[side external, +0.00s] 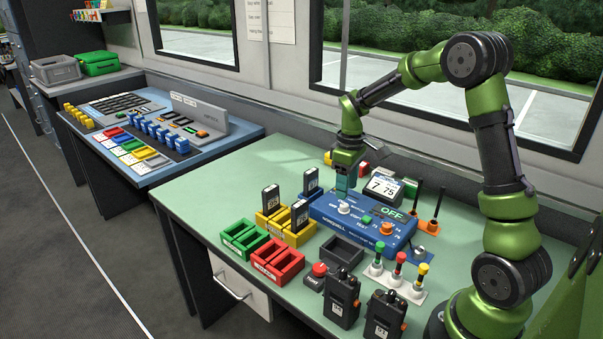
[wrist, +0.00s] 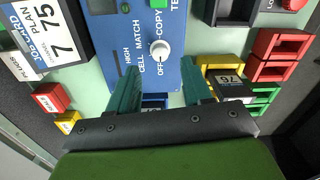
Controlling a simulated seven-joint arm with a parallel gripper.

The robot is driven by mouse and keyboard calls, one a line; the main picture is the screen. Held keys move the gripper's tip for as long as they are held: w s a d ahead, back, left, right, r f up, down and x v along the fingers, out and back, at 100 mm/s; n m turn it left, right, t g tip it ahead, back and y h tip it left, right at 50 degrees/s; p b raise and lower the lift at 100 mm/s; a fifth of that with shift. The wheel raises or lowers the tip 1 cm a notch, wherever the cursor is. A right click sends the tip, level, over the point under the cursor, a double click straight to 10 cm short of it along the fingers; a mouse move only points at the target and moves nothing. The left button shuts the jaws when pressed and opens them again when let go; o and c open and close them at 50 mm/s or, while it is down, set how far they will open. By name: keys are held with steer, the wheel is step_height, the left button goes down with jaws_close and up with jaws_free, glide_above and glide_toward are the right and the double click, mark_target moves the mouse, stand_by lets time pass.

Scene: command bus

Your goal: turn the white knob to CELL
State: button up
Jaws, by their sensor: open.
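The white knob (wrist: 160,50) sits on the blue unit (side external: 345,223), whose display (side external: 391,211) reads OFF. The knob also shows in the side view (side external: 344,207). In the wrist view, OFF, CELL, MATCH and COPY are printed around the knob, with CELL (wrist: 141,62) beside OFF (wrist: 160,69). The knob's pointer is too small to read surely. My gripper (wrist: 161,88) is open and empty, its two green fingers apart. In the side view my gripper (side external: 342,190) hangs just above the knob, near the unit's back-left part.
Green, yellow and red bins (side external: 277,261) stand left of and in front of the unit. A grey tray (side external: 342,252), a red button, two radios (side external: 342,299) and coloured levers (side external: 398,268) stand in front.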

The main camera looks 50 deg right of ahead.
mark_target(345, 205)
step_height(345, 205, down, 5)
stand_by(0.3)
jaws_close()
